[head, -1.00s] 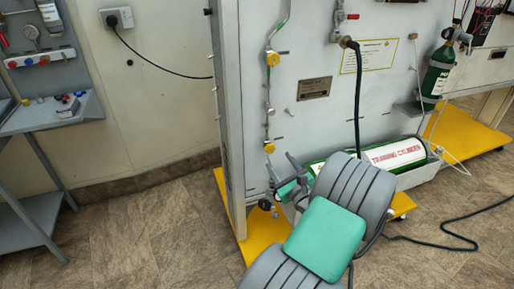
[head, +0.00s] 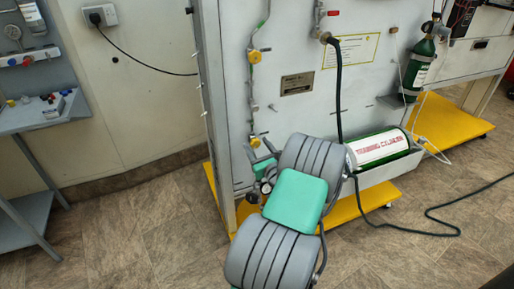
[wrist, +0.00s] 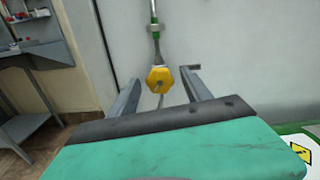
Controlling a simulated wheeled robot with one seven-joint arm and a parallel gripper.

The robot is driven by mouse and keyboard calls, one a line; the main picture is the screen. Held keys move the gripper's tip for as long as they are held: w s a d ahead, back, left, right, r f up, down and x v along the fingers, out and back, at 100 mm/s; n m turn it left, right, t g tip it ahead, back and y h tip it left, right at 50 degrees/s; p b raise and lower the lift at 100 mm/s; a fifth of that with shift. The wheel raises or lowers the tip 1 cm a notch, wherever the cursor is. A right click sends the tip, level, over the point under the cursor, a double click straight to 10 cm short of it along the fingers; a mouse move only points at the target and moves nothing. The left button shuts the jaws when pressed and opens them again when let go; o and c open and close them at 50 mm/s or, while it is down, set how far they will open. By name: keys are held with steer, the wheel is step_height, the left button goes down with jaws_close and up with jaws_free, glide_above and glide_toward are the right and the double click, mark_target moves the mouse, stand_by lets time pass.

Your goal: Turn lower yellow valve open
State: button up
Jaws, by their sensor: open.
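The lower yellow valve (head: 254,142) is a small yellow knob on the thin vertical pipe at the left of the grey panel. In the wrist view the yellow valve (wrist: 159,76) sits between my two grey fingers, below a green fitting on the pipe. My gripper (wrist: 160,84) is open, one finger on each side of the knob, with gaps showing. Contact is not visible. In the head view my gripper (head: 262,152) is just below and beside the lower valve, partly hidden by my arm.
An upper yellow valve (head: 254,56) is on the same pipe. A green-and-white training cylinder (head: 380,148) lies in a trough right of my arm. A black hose (head: 339,95) hangs down the panel. A yellow base (head: 350,207) and a cable (head: 440,222) lie on the floor.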

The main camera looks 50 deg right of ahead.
steer(key=shift+c, duration=0.6)
jaws_close()
steer(key=n, duration=0.4)
steer(key=shift+n+b, duration=0.3)
steer(key=shift+b, duration=0.05)
steer(key=shift+o, duration=0.6)
jaws_free()
steer(key=shift+s, duration=0.1)
steer(key=v, duration=0.7)
steer(key=shift+s+a+p, duration=0.25)
steer(key=shift+p, duration=0.15)
